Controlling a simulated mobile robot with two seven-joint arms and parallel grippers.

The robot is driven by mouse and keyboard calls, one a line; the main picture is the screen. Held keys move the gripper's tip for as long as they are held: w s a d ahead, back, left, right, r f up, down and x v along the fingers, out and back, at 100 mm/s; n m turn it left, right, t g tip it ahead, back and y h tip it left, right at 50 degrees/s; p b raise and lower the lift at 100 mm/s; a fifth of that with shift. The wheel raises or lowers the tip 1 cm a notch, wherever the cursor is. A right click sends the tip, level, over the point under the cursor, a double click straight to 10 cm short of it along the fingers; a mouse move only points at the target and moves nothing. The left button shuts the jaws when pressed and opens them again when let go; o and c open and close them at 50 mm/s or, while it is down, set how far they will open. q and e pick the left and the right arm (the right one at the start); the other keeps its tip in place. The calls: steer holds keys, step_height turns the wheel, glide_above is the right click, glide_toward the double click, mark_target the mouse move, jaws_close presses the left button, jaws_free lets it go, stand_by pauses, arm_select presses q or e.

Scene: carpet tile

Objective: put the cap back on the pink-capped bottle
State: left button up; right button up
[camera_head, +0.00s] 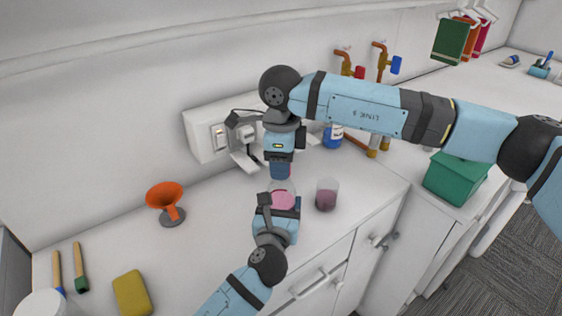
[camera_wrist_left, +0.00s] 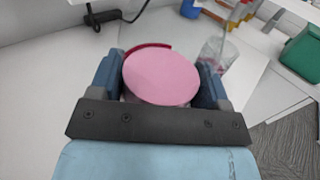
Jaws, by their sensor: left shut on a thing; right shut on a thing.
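My left gripper (camera_head: 280,208) comes up from the lower edge of the head view. It is shut on a clear vessel with a pink round face, which I take as the bottle (camera_head: 283,200). In the left wrist view this pink face (camera_wrist_left: 162,78) lies between the two fingers, with a darker red edge at its far left. I cannot tell whether the pink is a cap or contents. My right gripper (camera_head: 280,173) points down just above the bottle in the head view. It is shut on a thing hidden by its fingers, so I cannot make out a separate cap.
A glass with purple contents (camera_head: 326,196) stands close to the right of the bottle. A green box (camera_head: 455,177) is at the right.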

steer(key=m, duration=0.6)
steer(key=shift+m, duration=0.4)
steer(key=m, duration=0.7)
steer(key=o, duration=1.1)
step_height(320, 180, up, 12)
